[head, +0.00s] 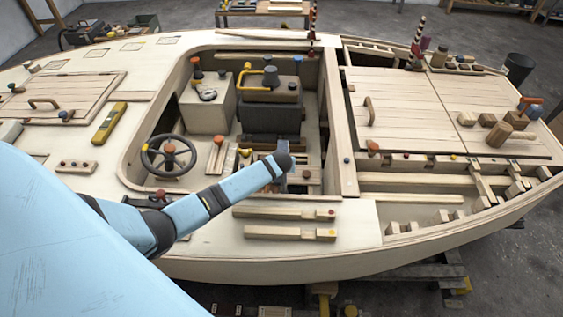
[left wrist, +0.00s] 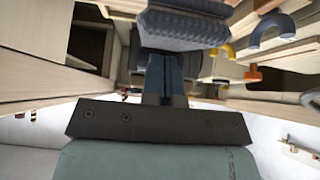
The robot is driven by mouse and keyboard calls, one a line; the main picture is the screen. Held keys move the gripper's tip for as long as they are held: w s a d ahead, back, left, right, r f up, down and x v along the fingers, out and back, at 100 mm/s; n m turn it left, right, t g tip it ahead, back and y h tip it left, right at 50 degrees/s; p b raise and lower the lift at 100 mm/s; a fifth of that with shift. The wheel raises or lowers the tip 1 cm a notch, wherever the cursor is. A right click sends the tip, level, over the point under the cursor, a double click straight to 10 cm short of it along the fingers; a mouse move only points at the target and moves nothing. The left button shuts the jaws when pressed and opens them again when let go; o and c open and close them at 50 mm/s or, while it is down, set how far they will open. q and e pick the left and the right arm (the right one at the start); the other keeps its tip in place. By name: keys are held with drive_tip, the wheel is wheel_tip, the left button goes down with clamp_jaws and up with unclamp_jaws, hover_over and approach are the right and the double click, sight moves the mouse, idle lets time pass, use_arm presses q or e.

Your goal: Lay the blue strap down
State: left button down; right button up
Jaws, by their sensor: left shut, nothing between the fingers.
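I cannot make out a blue strap in either view. My left gripper (head: 281,182) is in the cockpit area of the plywood hull (head: 350,262), partly hidden behind its own wrist in the head view. In the left wrist view its two blue-grey fingers (left wrist: 165,78) are together, with nothing held between them. Beyond the fingertips is a dark grey ridged block (left wrist: 185,28), apparently the dark block in the cockpit (head: 270,121); I cannot tell whether they touch. My right gripper is in neither view.
A steering wheel (head: 169,156) is left of the gripper. A yellow pipe (head: 245,76) stands in the cockpit. Two wooden bars (head: 280,233) lie on the near deck. A yellow level (head: 109,122) lies on the left deck. The near deck is otherwise mostly clear.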

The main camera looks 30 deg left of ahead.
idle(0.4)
use_arm(q)
drive_tip(key=shift+w, duration=0.1)
drive_tip(key=shift+w+a, duration=0.1)
drive_tip(key=shift+w+a+r, duration=0.3)
drive_tip(key=shift+r, duration=0.1)
drive_tip(key=shift+w+r, duration=0.15)
drive_tip(key=shift+r, duration=0.35)
wheel_tip(320, 180, up, 19)
drive_tip(key=shift+s+p, duration=0.25)
drive_tip(key=shift+p, duration=0.05)
